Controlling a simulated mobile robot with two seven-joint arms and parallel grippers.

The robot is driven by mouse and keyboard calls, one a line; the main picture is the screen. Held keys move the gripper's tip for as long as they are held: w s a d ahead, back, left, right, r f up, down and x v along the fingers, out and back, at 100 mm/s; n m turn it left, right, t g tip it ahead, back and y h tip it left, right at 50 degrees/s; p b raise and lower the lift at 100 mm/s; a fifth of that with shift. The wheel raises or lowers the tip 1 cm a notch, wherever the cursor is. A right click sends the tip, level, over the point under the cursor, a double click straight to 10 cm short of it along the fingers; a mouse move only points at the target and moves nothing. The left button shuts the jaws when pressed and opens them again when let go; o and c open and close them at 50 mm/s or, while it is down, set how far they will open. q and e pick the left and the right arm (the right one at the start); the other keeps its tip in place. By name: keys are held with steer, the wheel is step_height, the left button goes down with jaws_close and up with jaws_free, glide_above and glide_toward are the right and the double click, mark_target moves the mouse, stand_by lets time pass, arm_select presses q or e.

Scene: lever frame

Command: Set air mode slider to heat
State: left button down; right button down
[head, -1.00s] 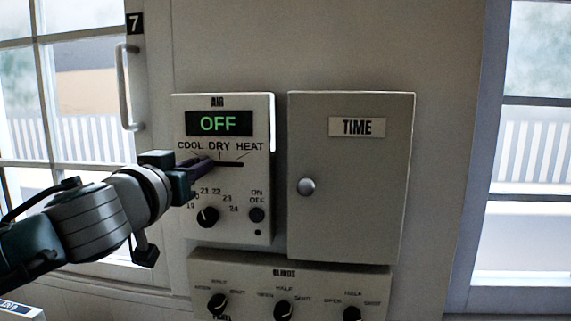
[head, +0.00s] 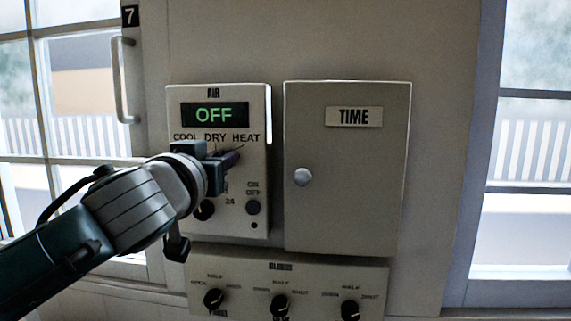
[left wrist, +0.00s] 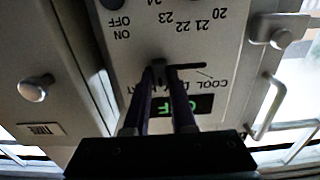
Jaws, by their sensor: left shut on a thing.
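The air panel (head: 258,172) is a pale box with a green OFF display (head: 214,115) and the labels COOL, DRY and HEAT below it. My left gripper (head: 235,158) is at the slot under HEAT and covers much of it. In the left wrist view the panel is upside down. There my left gripper (left wrist: 160,75) is shut on the small dark slider knob (left wrist: 158,64). The bare slot (left wrist: 190,66) runs from the knob toward the COOL side, so the knob is at or near the HEAT end. My right gripper is not in view.
A closed TIME cabinet (head: 350,190) with a round knob stands right of the panel. The blinds panel (head: 250,278) with several dials is below. Left are a handle (head: 121,85) and a window.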

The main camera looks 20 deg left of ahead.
arm_select(q)
steer(key=shift+w+d, duration=0.1)
steer(key=shift+d, duration=0.45)
steer(key=c, duration=0.7)
jaws_free()
steer(key=b+v, duration=0.3)
steer(key=v, duration=0.7)
steer(key=shift+a, duration=0.1)
